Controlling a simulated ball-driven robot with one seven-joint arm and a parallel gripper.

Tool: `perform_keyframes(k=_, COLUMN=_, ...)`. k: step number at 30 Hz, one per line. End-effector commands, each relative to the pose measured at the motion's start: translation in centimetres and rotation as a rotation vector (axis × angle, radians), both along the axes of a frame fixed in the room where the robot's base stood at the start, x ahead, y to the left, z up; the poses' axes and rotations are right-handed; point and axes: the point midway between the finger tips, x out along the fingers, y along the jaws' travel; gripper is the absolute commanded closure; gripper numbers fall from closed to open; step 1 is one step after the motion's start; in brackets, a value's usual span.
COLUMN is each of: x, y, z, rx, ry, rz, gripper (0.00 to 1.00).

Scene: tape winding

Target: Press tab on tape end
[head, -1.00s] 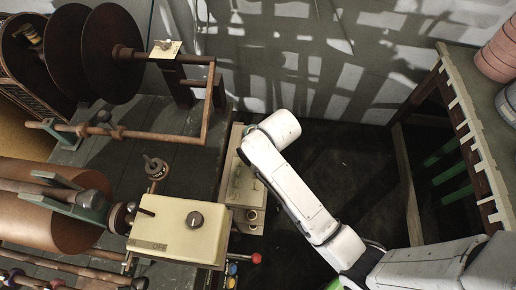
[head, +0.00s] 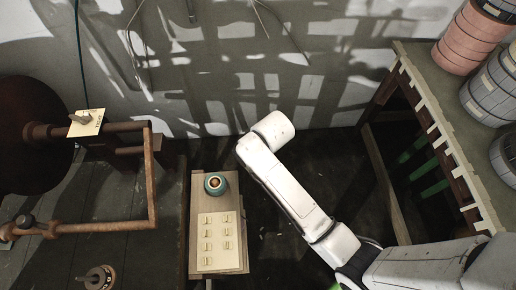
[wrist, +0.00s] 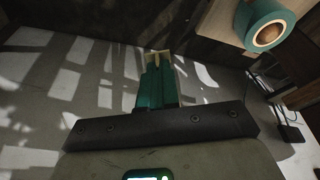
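A teal tape roll (head: 215,184) with a brown core lies on the far end of a narrow wooden stand in the head view. It also shows at the top right of the wrist view (wrist: 268,22). I cannot make out its loose end. Several small cream tabs (head: 208,232) sit in rows on a pale board on the same stand. In the wrist view my gripper (wrist: 162,66) has its teal fingers close together, with a small cream tab (wrist: 177,60) at their tips. The gripper is apart from the roll, to its left in that view. In the head view my arm hides the gripper.
The wooden stand (head: 230,268) is left of my arm. A winding machine with a rusty bar frame (head: 152,190) is at the left. A rack (head: 425,60) with pink and grey rolls stands at the right. The dark floor between stand and rack is open.

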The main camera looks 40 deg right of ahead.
Motion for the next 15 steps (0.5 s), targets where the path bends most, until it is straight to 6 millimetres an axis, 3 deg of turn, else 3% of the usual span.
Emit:
perform_keyframes(k=8, x=-0.2, y=0.1, z=-4.1, rx=0.065, ry=0.214, rz=-0.305, gripper=1.00)
perform_keyframes(k=15, x=-0.7, y=0.6, z=-7.9, rx=0.337, ry=0.554, rz=-0.777, gripper=1.00)
